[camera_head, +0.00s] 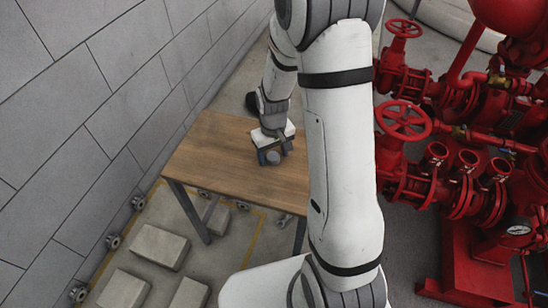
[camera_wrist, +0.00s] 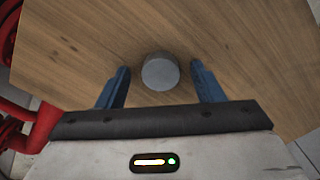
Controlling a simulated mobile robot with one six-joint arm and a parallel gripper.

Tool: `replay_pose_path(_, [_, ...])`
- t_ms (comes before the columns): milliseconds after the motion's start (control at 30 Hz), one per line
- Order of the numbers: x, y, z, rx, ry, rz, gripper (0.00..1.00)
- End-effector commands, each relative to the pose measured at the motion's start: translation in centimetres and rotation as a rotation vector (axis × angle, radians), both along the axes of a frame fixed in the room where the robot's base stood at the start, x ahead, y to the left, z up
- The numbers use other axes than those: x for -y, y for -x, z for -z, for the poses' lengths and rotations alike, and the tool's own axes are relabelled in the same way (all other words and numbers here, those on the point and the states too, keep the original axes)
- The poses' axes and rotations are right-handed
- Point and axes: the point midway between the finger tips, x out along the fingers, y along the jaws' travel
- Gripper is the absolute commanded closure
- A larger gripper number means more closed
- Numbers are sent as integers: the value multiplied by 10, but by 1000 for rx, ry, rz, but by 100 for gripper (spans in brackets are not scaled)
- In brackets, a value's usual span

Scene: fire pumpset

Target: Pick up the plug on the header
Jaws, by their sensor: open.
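A grey round plug (camera_wrist: 160,71) stands on the wooden table in the wrist view, between and slightly beyond my two blue fingertips. My gripper (camera_wrist: 160,76) is open, with a gap between each finger and the plug. In the head view the plug (camera_head: 273,157) shows just in front of my gripper (camera_head: 272,152) over the table. The red header (camera_head: 465,170) with its upright open ports stands to the right, apart from the table. Whether my fingers reach down around the plug is hard to tell.
The wooden table (camera_head: 215,165) is otherwise bare. A grey block wall (camera_head: 90,110) runs along the left. Red valves with handwheels (camera_head: 404,120) crowd the right side. Pale blocks (camera_head: 160,246) lie on the floor at the lower left.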

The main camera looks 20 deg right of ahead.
Motion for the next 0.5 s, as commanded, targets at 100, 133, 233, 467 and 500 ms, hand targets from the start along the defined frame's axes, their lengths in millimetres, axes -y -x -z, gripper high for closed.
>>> replay_pose_path(100, [0,0,0,0,0,0,45])
replay_pose_path(133, [0,0,-1,0,0,0,47])
replay_pose_path(233, [0,0,-1,0,0,0,55])
replay_pose_path(467, [0,0,-1,0,0,-1,74])
replay_pose_path(500, [-1,0,-1,0,0,-1,77])
